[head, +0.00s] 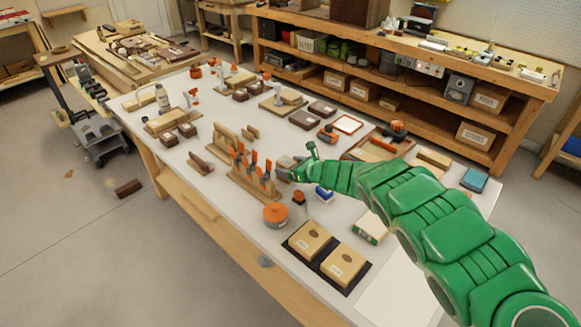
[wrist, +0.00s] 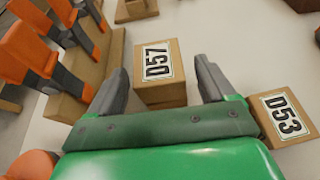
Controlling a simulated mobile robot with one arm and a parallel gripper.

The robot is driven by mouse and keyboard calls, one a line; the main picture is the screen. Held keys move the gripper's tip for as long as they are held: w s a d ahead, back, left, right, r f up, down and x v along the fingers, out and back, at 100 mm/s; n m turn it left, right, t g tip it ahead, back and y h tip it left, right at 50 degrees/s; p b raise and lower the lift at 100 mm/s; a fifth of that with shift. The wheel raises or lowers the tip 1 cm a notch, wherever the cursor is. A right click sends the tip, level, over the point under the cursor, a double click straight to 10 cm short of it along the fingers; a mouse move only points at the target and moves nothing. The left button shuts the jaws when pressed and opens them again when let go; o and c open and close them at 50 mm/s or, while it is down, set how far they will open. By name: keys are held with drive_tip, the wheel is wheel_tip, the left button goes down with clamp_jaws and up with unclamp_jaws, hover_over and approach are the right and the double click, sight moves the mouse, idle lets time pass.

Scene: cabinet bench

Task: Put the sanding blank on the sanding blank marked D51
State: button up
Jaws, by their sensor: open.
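In the wrist view, a tan wooden block marked D57 (wrist: 160,92) stands between the two fingers of my open gripper (wrist: 163,75). I see no finger clearly touching it. A similar block marked D53 (wrist: 283,118) is just right of the right finger, partly cut off by my gripper's body. In the head view my gripper (head: 292,170) is low over the white bench, beside the rack of orange-handled tools, and mostly hides the blocks there. Two tan blocks (head: 309,240) (head: 344,267) lie on a black tray; their small labels are unreadable. No readable D51 mark shows.
The wooden rack with orange-handled tools (head: 251,180) stands close on the left of my gripper. An orange round container (head: 275,214) and a blue-and-white item (head: 324,194) are near. The white bench (head: 219,225) has free room at its front edge.

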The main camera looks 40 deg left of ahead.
drive_tip(key=shift+r, duration=0.1)
drive_tip(key=shift+r, duration=0.1)
drive_tip(key=v, duration=1.2)
idle(0.5)
